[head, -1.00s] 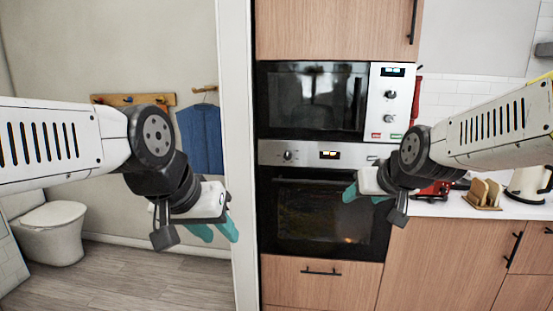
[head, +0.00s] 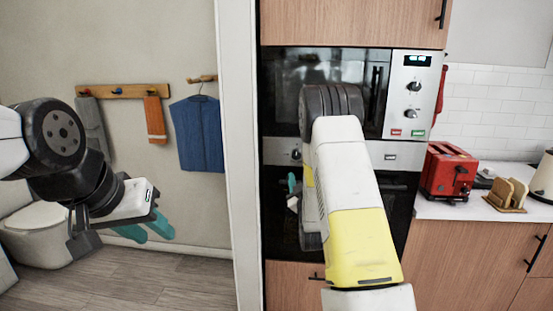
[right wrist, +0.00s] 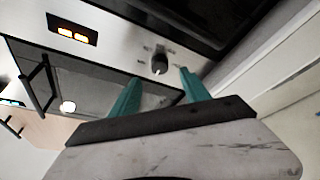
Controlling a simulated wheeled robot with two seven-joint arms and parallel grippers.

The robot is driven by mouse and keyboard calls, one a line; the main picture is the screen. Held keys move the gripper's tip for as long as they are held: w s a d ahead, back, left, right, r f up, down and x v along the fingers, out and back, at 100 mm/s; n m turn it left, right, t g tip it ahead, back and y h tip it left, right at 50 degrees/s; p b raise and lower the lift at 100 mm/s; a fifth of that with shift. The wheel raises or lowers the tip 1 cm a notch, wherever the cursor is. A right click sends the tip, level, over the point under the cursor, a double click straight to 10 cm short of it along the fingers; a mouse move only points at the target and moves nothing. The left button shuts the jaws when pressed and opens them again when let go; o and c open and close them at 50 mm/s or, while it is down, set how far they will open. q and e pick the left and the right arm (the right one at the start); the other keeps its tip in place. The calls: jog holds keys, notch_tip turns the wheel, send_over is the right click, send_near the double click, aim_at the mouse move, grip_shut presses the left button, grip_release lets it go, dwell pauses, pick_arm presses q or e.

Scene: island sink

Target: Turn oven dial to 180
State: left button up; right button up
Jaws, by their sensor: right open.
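The oven dial (head: 297,154) is a small round knob at the left of the oven's steel control panel, partly beside my right arm. It also shows in the right wrist view (right wrist: 160,63) as a dark knob with markings around it. My right gripper (right wrist: 161,77) is open, its two teal fingers pointing at the panel. The dial appears between and just beyond the fingertips, and I see no contact. In the head view my right gripper (head: 292,186) is mostly hidden by its arm, just below the dial. My left gripper (head: 147,230) is open and empty at the left.
The microwave (head: 412,97), with its own knobs, is above the oven. The lit oven display (right wrist: 72,34) shows in the right wrist view, its digits unreadable. A door frame (head: 240,150) stands left of the oven. A red toaster (head: 448,172) is on the right counter.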

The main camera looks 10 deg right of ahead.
aim_at(297, 157)
jog(key=x, duration=0.7)
jog(key=shift+w+r, duration=0.15)
jog(key=shift+w, duration=0.15)
grip_shut()
